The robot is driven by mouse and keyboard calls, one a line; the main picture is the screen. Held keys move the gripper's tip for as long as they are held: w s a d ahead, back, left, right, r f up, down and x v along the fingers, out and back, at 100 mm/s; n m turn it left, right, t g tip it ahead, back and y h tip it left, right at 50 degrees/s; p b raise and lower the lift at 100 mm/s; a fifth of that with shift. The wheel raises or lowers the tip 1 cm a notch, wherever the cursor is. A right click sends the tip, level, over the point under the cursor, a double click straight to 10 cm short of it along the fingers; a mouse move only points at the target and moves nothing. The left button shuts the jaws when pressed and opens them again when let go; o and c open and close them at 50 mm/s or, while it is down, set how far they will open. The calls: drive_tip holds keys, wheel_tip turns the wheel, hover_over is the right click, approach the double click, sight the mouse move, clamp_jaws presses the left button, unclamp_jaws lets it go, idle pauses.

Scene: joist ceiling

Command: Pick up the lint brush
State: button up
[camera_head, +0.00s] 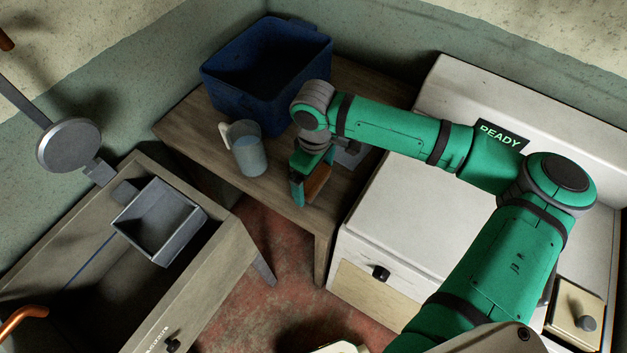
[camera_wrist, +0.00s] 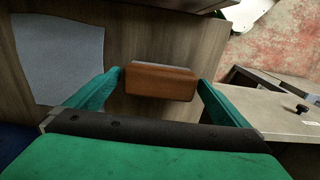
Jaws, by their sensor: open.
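The lint brush (camera_wrist: 160,82), a brown wooden block with a thin grey edge, lies on the small wooden table (camera_head: 187,122). In the wrist view it sits between the two green fingers of my gripper (camera_wrist: 160,84), with a fingertip close to each end. Whether the fingers touch it I cannot tell. In the head view my gripper (camera_head: 311,178) is over the table's front part, pointing down. The brown brush (camera_head: 318,183) shows partly behind one finger there, the rest hidden by the gripper. My gripper is open.
A translucent mug (camera_head: 248,152) stands left of my gripper, and a blue bin (camera_head: 257,104) is behind it. A flat grey piece (camera_wrist: 62,55) lies beside the brush. A white cabinet (camera_head: 395,215) is at right, an open wooden drawer unit (camera_head: 205,290) at left.

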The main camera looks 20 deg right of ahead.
drive_tip(key=shift+f, duration=0.25)
drive_tip(key=c, duration=1)
drive_tip(key=shift+r, duration=0.2)
drive_tip(key=shift+w+r, duration=0.1)
drive_tip(key=shift+r, duration=0.2)
wheel_tip(320, 180, up, 2)
drive_tip(key=shift+w+r, duration=0.1)
drive_tip(key=s+r, duration=0.3)
drive_tip(key=s, duration=0.1)
drive_tip(key=s+a+r, duration=0.1)
drive_tip(key=s+r, duration=0.2)
drive_tip(key=s, duration=0.2)
drive_tip(key=s+a+r, duration=0.1)
drive_tip(key=s+r, duration=0.3)
drive_tip(key=s, duration=0.1)
drive_tip(key=shift+s+a, duration=0.1)
drive_tip(key=shift+s, duration=0.05)
